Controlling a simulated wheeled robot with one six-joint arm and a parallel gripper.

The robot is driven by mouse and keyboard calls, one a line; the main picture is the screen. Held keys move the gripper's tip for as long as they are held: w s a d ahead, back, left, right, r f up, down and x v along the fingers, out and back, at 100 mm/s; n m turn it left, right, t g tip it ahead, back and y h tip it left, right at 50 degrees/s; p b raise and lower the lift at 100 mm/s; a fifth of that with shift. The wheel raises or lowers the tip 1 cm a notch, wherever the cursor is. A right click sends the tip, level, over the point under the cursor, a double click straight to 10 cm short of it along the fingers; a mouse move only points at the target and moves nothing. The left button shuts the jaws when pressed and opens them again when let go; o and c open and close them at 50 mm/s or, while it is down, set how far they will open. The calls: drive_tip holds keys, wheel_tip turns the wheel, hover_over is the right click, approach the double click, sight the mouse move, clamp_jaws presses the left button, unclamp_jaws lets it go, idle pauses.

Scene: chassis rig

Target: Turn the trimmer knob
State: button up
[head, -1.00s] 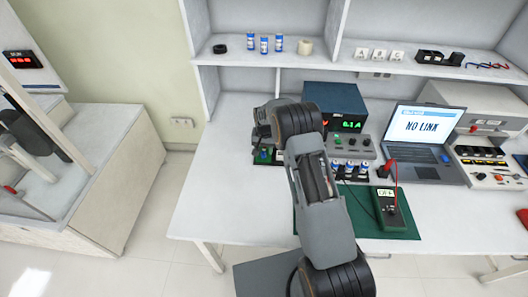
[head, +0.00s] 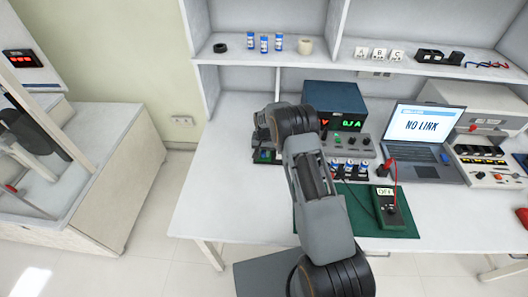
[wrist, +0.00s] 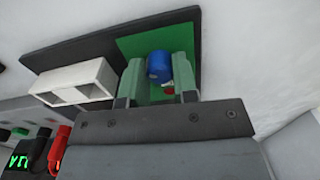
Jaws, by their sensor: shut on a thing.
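The blue trimmer knob (wrist: 158,66) stands on a green board (wrist: 128,46) in the wrist view. My gripper (wrist: 159,78) is shut on it, with one pale green finger on each side. A small red part shows just below the knob, between the fingers. In the head view my arm reaches over the bench and its wrist hides most of the board; a bit of green and blue shows at its left edge.
A blue power supply (head: 336,106) with a lit display stands behind my wrist. A handheld meter (head: 388,205) lies on a green mat (head: 362,218) to the right, with leads. A laptop (head: 425,130) reads NO LINK. In the wrist view a white box (wrist: 75,82) sits beside the board.

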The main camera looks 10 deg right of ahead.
sight(264, 152)
drive_tip(key=shift+c, duration=1.3)
drive_tip(key=shift+f+n+b, duration=0.3)
drive_tip(key=shift+n+b, duration=0.2)
drive_tip(key=shift+b, duration=0.45)
drive_tip(key=shift+r+n+b, duration=0.25)
drive_tip(key=shift+n+b, duration=0.3)
drive_tip(key=shift+n, duration=0.15)
drive_tip(key=o, duration=0.9)
drive_tip(key=shift+o, duration=0.2)
wheel_tip(264, 152, up, 14)
drive_tip(key=b, duration=0.1)
drive_tip(key=shift+f, duration=0.1)
